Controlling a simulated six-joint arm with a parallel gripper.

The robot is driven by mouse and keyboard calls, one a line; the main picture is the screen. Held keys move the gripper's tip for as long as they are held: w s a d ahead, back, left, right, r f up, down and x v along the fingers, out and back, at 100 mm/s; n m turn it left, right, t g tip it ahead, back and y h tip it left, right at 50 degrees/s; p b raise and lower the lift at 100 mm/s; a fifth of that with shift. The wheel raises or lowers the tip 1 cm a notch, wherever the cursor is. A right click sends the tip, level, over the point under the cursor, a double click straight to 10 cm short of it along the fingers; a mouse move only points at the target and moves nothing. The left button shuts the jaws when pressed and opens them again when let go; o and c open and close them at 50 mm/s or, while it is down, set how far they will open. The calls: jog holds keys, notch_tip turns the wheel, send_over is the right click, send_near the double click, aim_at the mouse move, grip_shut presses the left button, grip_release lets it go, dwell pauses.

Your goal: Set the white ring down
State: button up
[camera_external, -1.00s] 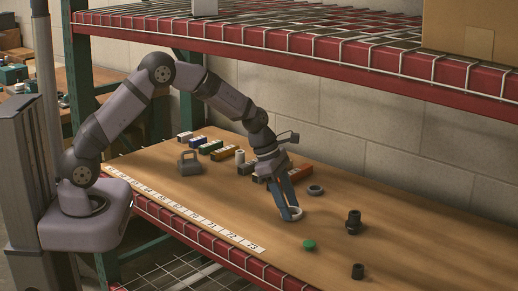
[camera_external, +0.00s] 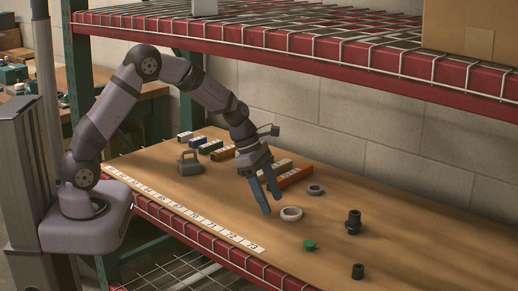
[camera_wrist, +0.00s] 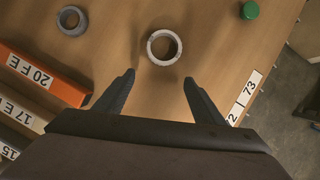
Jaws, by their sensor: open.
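The white ring (camera_external: 291,213) lies flat on the wooden shelf board. It also shows in the wrist view (camera_wrist: 163,47), ahead of my fingertips and between their lines. My gripper (camera_external: 272,204) is open and empty, a little to the left of the ring in the external view and apart from it. Both fingers show spread in the wrist view (camera_wrist: 159,78), with bare wood between them.
A grey ring (camera_external: 315,189) lies behind the white ring, and a green cap (camera_external: 309,245) lies in front. Dark fittings (camera_external: 354,222) (camera_external: 358,271) stand to the right. An orange labelled block (camera_external: 296,176) lies behind my gripper. A red upper shelf (camera_external: 330,55) hangs above.

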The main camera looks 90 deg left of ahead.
jog(key=s+a, duration=0.1)
jog(key=s, duration=0.3)
jog(key=s+a, duration=0.1)
jog(key=s, duration=0.1)
jog(key=shift+s+a+b, duration=0.25)
jog(key=shift+a+b, duration=0.05)
jog(key=shift+a, duration=0.05)
